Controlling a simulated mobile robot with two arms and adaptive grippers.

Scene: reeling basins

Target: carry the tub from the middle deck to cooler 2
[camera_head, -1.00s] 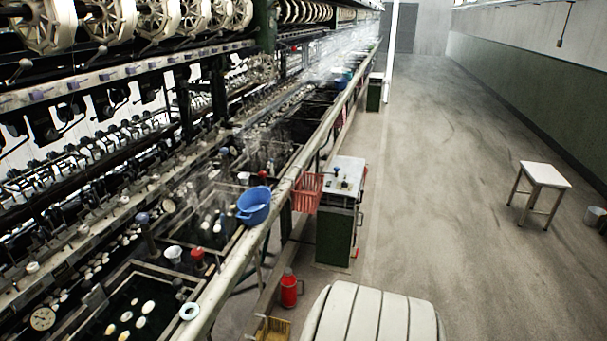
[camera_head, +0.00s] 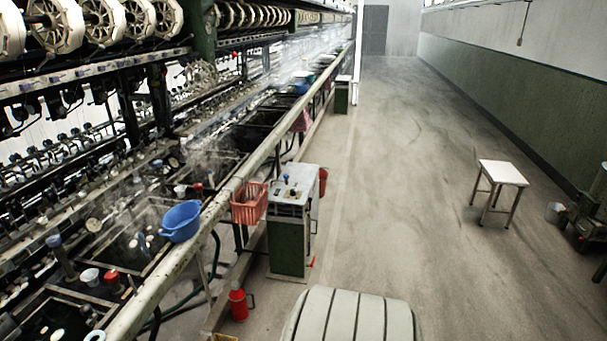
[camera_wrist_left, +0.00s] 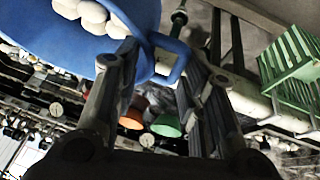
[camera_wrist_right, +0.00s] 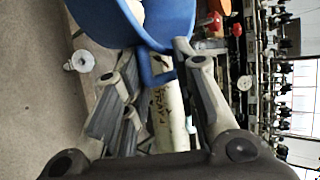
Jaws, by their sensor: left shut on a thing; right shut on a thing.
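A blue tub with white lumps in it shows in the left wrist view (camera_wrist_left: 75,45) and the right wrist view (camera_wrist_right: 170,20). My left gripper (camera_wrist_left: 158,58) is shut on a loop handle at the tub's side. My right gripper (camera_wrist_right: 156,62) is shut on the handle at another side. The held tub and both grippers are outside the head view. No label for cooler 2 is legible.
A green cabinet with a pale top (camera_head: 290,235) stands beside the bench, a red basket (camera_head: 249,203) next to it. A red flask (camera_head: 238,304) is on the floor. Another cabinet (camera_head: 342,96) stands farther along. A white stool (camera_head: 500,174) is at right. The aisle between is clear.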

